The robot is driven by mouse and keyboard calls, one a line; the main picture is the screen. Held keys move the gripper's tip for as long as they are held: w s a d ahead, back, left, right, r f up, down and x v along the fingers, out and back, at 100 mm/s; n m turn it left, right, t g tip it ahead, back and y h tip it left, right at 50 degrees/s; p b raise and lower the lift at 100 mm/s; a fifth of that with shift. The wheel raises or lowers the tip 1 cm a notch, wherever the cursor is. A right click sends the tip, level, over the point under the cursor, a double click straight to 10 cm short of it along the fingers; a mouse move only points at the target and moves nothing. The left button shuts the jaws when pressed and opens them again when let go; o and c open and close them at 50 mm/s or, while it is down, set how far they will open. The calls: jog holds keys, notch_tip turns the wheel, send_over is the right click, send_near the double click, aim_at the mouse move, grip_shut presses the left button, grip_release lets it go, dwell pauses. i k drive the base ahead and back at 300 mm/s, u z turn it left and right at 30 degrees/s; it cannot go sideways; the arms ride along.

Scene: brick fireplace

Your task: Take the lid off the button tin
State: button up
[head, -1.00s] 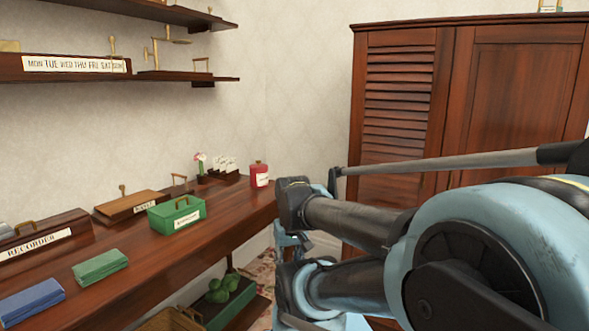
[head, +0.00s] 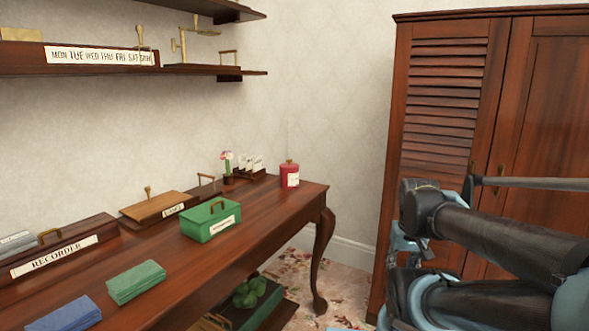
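A green box (head: 212,221) with a handle on its lid and a white label stands closed on the wooden desk. A red tin (head: 290,174) with a small knob on its lid and a pale label stands closed at the desk's far end. The labels on both are too small to read, so I cannot tell which one is the button tin. My arm fills the lower right, well apart from both. I cannot make out my gripper's fingers in the head view.
The desk (head: 262,229) also holds a recorder case (head: 62,243), a wooden lidded box (head: 158,206), green cloth (head: 136,283) and blue cloth (head: 69,315). Shelves (head: 60,60) hang above. A louvred wardrobe (head: 440,120) stands behind my arm. Patterned carpet shows beyond the desk's end.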

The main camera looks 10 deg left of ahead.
aim_at(288, 166)
jog(key=z, duration=0.05)
jog(key=i, duration=1)
jog(key=u, duration=0.05)
